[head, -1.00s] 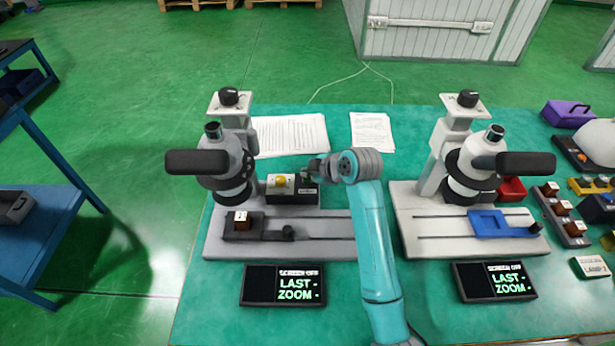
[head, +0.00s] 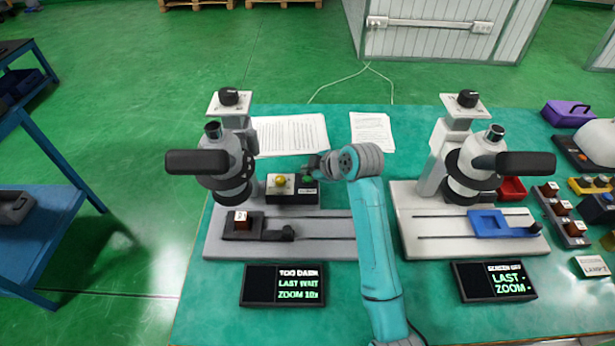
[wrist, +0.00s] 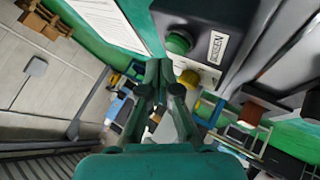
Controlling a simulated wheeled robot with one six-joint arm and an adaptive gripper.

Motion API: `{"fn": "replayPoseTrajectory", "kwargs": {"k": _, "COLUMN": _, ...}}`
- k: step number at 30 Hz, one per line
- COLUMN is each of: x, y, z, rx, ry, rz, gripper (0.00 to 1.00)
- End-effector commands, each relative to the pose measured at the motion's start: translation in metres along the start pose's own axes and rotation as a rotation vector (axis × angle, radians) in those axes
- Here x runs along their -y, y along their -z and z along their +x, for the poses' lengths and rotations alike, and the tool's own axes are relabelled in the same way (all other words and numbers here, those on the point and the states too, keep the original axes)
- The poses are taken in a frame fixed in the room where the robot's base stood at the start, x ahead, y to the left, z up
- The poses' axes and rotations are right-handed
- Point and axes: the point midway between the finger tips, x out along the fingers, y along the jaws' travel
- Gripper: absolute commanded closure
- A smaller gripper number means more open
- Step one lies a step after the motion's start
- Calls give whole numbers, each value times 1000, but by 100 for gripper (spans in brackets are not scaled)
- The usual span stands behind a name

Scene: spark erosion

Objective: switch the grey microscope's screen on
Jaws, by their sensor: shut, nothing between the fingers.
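The grey microscope (head: 228,165) stands on the left of the table, on a grey base (head: 330,246). Its screen (head: 284,286) in front reads "TOO DARK", "LAST WAIT", "ZOOM 10x". A dark control box (head: 292,198) beside it has a yellow knob (head: 280,181) and a green button (head: 308,179). The green button (wrist: 178,43) shows in the wrist view next to a label that seems to read "SCREEN". My gripper (wrist: 164,72) is shut and empty, its tips close to the button; I cannot tell whether they touch. In the head view it (head: 312,170) is just above the box's right end.
A whiter microscope (head: 470,165) stands on the right; its screen (head: 493,281) reads "SCREEN OFF". A small block (head: 241,217) sits on a dark slide holder on the grey base. Papers (head: 290,135) lie behind. Lamps and boxes crowd the right edge.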

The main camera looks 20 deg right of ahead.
Motion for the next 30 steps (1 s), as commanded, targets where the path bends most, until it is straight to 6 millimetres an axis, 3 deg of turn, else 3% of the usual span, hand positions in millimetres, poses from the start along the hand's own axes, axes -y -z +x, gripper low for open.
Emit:
{"fn": "replayPoseTrajectory", "kwargs": {"k": 8, "x": -1, "y": 1, "z": -1, "rx": 0, "ry": -1, "rz": 0, "gripper": 100}}
{"fn": "replayPoseTrajectory", "kwargs": {"k": 30, "x": -30, "y": 30, "z": -41, "rx": 0, "ry": -1, "rz": 0, "gripper": 100}}
